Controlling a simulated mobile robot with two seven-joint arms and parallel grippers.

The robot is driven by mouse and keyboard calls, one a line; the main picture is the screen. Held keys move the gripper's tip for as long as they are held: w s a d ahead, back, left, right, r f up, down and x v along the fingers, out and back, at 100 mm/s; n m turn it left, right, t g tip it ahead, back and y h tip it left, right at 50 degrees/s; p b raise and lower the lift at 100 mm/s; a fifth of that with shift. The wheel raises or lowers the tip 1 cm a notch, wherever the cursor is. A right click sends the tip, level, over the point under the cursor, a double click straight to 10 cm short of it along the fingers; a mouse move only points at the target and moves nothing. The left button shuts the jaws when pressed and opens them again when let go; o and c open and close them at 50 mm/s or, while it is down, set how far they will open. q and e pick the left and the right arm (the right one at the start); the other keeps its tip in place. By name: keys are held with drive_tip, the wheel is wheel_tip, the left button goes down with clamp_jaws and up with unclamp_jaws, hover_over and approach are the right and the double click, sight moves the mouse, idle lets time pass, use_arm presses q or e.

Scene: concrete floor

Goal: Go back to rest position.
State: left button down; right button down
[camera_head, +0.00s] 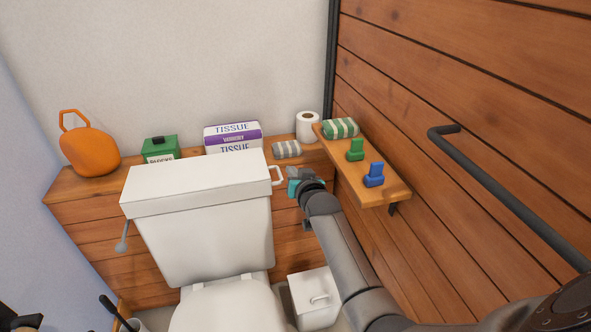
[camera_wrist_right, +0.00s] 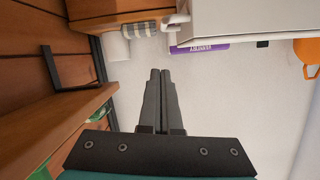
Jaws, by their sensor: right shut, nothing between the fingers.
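My right gripper (camera_head: 300,180) is in front of the wooden wall shelf, to the right of the white toilet tank (camera_head: 200,185). In the right wrist view its two dark fingers (camera_wrist_right: 160,75) are together, with nothing between them. The fingers point toward the pale wall, and the picture there appears turned over. My right arm reaches up from the lower right in the head view. My left gripper is not in view.
A dark bar (camera_head: 500,193) juts from that wall.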

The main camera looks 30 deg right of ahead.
drive_tip(key=shift+p+v, duration=0.3)
drive_tip(key=shift+v, duration=0.85)
drive_tip(key=s+a+f+n+g+y, duration=0.1)
drive_tip(key=s+a+f+g, duration=0.15)
drive_tip(key=s+f, duration=0.6)
drive_tip(key=s+a+f+n+g+y, duration=0.1)
drive_tip(key=s+a+f+n+g, duration=0.3)
drive_tip(key=f, duration=0.7)
drive_tip(key=s+a+f+m, duration=0.1)
drive_tip(key=s+a+f, duration=0.1)
drive_tip(key=s+f, duration=0.7)
drive_tip(key=s+a+f+n+g, duration=0.1)
drive_tip(key=s+f, duration=0.3)
drive_tip(key=s, duration=0.6)
drive_tip(key=s+a+f+n+g, duration=0.1)
drive_tip(key=s+f+g, duration=0.2)
drive_tip(key=s, duration=0.8)
drive_tip(key=s+a+f+n+g+y, duration=0.1)
drive_tip(key=s+a+f+g, duration=0.1)
drive_tip(key=s+f, duration=0.5)
drive_tip(key=s+g, duration=0.1)
drive_tip(key=s, duration=0.2)
drive_tip(key=shift+s, duration=0.4)
